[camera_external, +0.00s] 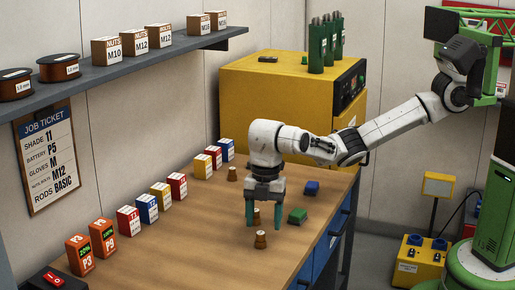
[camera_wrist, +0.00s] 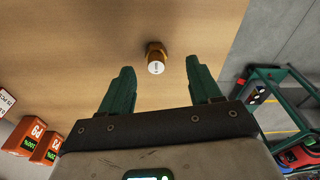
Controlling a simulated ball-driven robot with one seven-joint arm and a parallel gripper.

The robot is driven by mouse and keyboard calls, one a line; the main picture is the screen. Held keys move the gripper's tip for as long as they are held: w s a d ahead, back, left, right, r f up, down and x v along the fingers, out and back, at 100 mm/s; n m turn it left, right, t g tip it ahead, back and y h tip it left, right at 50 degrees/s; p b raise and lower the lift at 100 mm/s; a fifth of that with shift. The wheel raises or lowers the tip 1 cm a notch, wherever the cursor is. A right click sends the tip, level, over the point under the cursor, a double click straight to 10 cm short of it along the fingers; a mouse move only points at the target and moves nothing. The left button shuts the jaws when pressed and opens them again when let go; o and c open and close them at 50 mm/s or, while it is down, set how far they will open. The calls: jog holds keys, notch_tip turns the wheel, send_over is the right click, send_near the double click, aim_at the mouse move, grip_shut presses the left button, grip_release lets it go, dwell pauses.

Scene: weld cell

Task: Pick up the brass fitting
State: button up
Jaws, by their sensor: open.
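Several small brown, brass-coloured fittings stand on the wooden bench (camera_external: 185,232) in the external view. One fitting (camera_external: 260,240) is nearest the front, a second fitting (camera_external: 256,217) stands just behind it near my gripper's fingers, and a third (camera_external: 232,174) is farther back. My gripper (camera_external: 264,222) points down over the bench, open and empty. I cannot tell for sure which fitting this is.
A green block (camera_external: 297,215) and a blue block (camera_external: 311,187) lie right of my gripper. A yellow cabinet (camera_external: 270,100) stands behind.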

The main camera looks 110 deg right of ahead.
aim_at(261, 232)
jog(key=f, duration=0.3)
jog(key=w+f, duration=0.1)
jog(key=shift+a+f, duration=0.25)
jog(key=shift+f, duration=0.1)
jog(key=shift+c, duration=0.4)
jog(key=c, duration=1.1)
